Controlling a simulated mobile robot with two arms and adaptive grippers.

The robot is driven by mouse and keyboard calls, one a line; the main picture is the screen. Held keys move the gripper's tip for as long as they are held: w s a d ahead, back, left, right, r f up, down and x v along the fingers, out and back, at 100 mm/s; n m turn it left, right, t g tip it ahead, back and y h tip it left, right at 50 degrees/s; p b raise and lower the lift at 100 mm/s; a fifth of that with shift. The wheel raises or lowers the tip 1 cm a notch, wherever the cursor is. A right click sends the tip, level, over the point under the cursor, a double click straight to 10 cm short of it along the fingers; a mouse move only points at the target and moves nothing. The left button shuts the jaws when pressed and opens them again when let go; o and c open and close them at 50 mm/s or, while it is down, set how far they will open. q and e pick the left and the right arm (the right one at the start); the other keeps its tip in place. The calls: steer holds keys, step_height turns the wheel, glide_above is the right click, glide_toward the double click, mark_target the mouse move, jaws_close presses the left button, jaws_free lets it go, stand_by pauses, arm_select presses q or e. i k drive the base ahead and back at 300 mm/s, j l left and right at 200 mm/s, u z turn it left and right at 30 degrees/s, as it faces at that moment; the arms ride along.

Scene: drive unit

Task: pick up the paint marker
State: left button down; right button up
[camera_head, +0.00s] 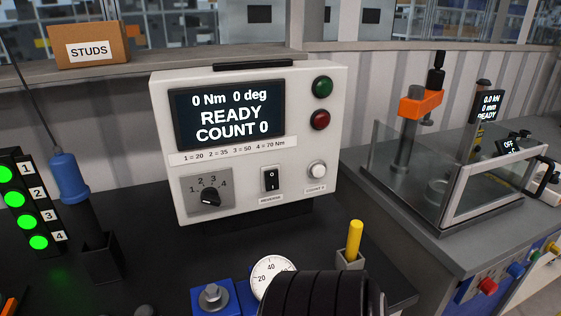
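The paint marker looks to be the yellow upright stick (354,238). It stands in a small grey square holder (350,261) on the dark bench, right of the lower middle in the head view. Its upper part shows above the holder and its lower end is hidden inside. Neither of my grippers is in view, and nothing touches the marker.
A ribbed black cylinder (318,295) stands in front, left of the marker, with a dial gauge (273,276) and a blue block (211,296) beside it. A white control box (252,140) stands behind. A guarded press (450,175) is at right, a blue-handled tool (69,178) at left.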

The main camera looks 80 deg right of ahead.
mark_target(356, 226)
steer(key=z, duration=0.45)
steer(key=l+z, duration=0.1)
steer(key=z, duration=0.85)
steer(key=l+z, duration=0.1)
steer(key=z, duration=0.85)
steer(key=i+z, duration=0.1)
steer(key=z, duration=0.4)
steer(key=u, duration=2.75)
steer(key=z, duration=2.7)
